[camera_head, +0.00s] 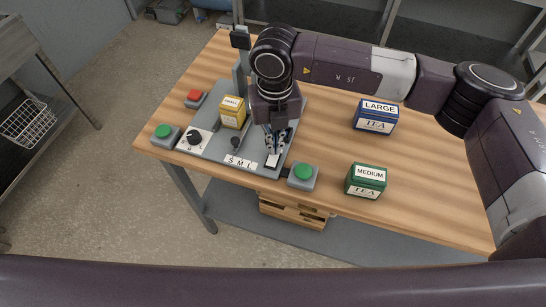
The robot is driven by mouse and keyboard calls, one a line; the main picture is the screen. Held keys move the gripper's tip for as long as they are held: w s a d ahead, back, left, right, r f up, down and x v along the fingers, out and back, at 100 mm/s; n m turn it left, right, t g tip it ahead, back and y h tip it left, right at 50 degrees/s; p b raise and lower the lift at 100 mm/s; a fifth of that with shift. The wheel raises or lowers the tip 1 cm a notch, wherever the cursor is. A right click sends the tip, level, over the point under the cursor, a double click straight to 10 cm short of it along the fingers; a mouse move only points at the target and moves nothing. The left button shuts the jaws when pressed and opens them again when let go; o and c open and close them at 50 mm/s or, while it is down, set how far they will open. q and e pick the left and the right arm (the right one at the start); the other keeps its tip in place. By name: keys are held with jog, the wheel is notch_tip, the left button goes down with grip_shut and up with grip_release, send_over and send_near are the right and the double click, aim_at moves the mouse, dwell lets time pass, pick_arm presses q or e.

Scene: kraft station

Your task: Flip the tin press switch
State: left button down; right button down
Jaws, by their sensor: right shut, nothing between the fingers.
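The tin press is a grey plate (215,151) with a post (239,78) on the left part of the wooden table. A white switch (272,160) sits near the plate's front right corner. My right gripper (272,151) is shut and empty, pointing down right at the switch; I cannot tell whether it touches it. A dial (194,137) and a small dark lever (235,143) by the S M L label (240,162) are also on the press. A yellow small tin (232,113) stands on the plate. My left gripper is not in view.
Green buttons stand at the left (163,133) and right (303,172) of the press, and a red button (194,96) behind. A blue LARGE tea tin (376,117) and a green MEDIUM tea tin (366,181) stand to the right on the table (330,150).

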jog(key=shift+f+b, duration=0.8)
jog(key=shift+f, duration=0.05)
jog(key=shift+r, duration=0.1)
jog(key=shift+r+p, duration=1.25)
jog(key=shift+r, duration=2.2)
